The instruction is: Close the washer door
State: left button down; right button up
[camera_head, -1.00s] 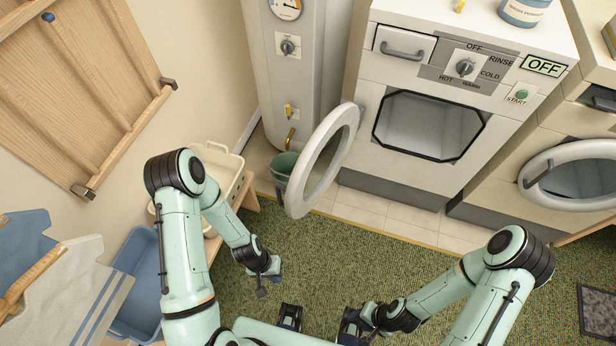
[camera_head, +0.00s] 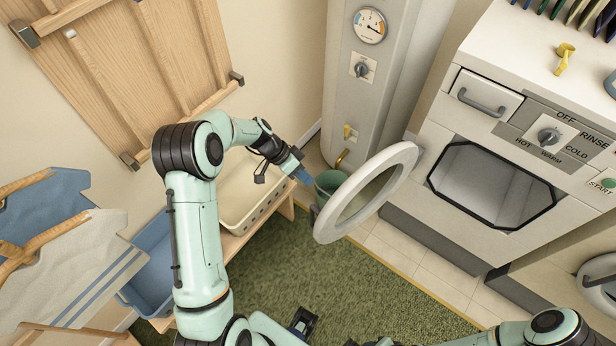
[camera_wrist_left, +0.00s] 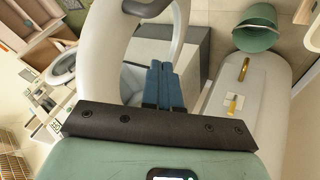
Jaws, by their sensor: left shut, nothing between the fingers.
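The washer (camera_head: 440,150) stands at the right in the head view, with its dark octagonal opening (camera_head: 490,190) uncovered. Its round white-rimmed door (camera_head: 398,165) stands swung open to the left, with a clear window. My left gripper (camera_head: 303,178) is left of the door, near its outer side. The fingers are shut and empty. In the left wrist view, my shut blue fingers (camera_wrist_left: 164,84) point toward the door's pale ring (camera_wrist_left: 105,50), and the door's dark handle (camera_wrist_left: 148,9) shows above. I cannot tell whether they touch. My right gripper's fingers cannot be made out.
A green bucket (camera_head: 330,184) stands behind the door, below the grey boiler (camera_head: 385,75). A cream basket (camera_head: 250,192) sits on a wooden bench beside my left arm. A blue bin (camera_head: 150,265) is further left. Green carpet in front is mostly clear.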

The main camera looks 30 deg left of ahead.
pick_arm(q)
jog(key=d+f+p, duration=0.1)
jog(key=d+f, duration=0.4)
jog(key=d, duration=0.2)
jog(key=shift+d, duration=0.25)
jog(key=shift+f, duration=0.15)
